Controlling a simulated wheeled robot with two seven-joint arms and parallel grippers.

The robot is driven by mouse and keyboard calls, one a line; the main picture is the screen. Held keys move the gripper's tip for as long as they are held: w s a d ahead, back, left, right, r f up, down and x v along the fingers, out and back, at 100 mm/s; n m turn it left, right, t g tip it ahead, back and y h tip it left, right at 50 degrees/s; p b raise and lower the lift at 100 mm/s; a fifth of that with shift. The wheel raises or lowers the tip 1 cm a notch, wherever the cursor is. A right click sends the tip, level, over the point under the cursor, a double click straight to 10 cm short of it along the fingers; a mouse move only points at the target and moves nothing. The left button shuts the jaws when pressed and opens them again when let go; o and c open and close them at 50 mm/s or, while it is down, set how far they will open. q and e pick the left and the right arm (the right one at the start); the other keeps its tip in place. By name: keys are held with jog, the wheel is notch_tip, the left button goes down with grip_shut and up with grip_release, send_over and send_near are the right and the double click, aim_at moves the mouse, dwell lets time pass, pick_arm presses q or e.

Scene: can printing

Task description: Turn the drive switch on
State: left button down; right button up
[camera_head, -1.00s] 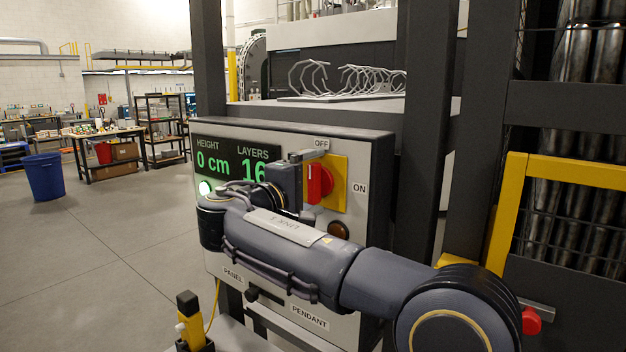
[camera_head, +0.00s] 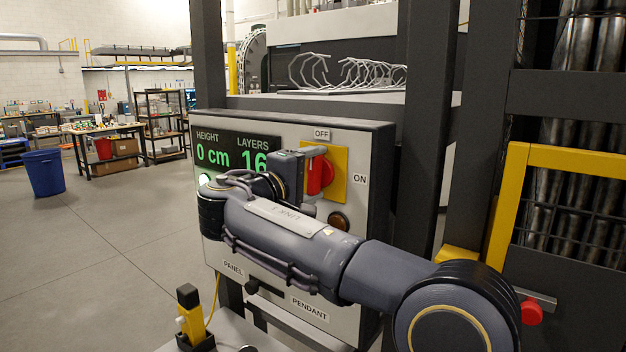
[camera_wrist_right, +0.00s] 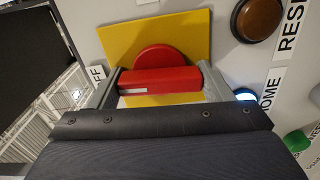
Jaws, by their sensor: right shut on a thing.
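The drive switch is a red knob (camera_head: 321,174) on a yellow plate (camera_head: 341,165), on the upper right of the grey control panel (camera_head: 300,132). An OFF label (camera_head: 321,134) is above the plate and an ON label (camera_head: 360,180) is to its right. My right gripper (camera_head: 316,163) is at the knob. In the right wrist view its fingers (camera_wrist_right: 158,82) are at the two ends of the knob's red bar (camera_wrist_right: 160,80), shut on it. The bar lies in line with the partly hidden OFF label (camera_wrist_right: 98,73). My left gripper is not in view.
A brown round button (camera_head: 339,221) sits below the plate. The display (camera_head: 232,153) reads 0 cm and is partly covered by my right arm. A dark post (camera_head: 425,150) and a yellow frame (camera_head: 510,205) stand right of the panel. Open floor lies to the left.

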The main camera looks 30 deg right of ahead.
jog(key=m+b, duration=0.5)
jog(key=b, duration=0.1)
jog(key=shift+f+m, duration=0.3)
jog(key=shift+m, duration=0.1)
jog(key=shift+m+b, duration=0.9)
jog(key=shift+b, duration=0.15)
jog(key=m+b, duration=0.3)
jog(key=m, duration=0.1)
jog(key=m+b, duration=0.2)
jog(key=m, duration=0.3)
jog(key=shift+r+b, duration=0.2)
jog(key=shift+b, duration=0.2)
jog(key=shift+m, duration=0.3)
jog(key=o, duration=1)
jog(key=shift+r, duration=0.1)
jog(key=shift+a, duration=0.1)
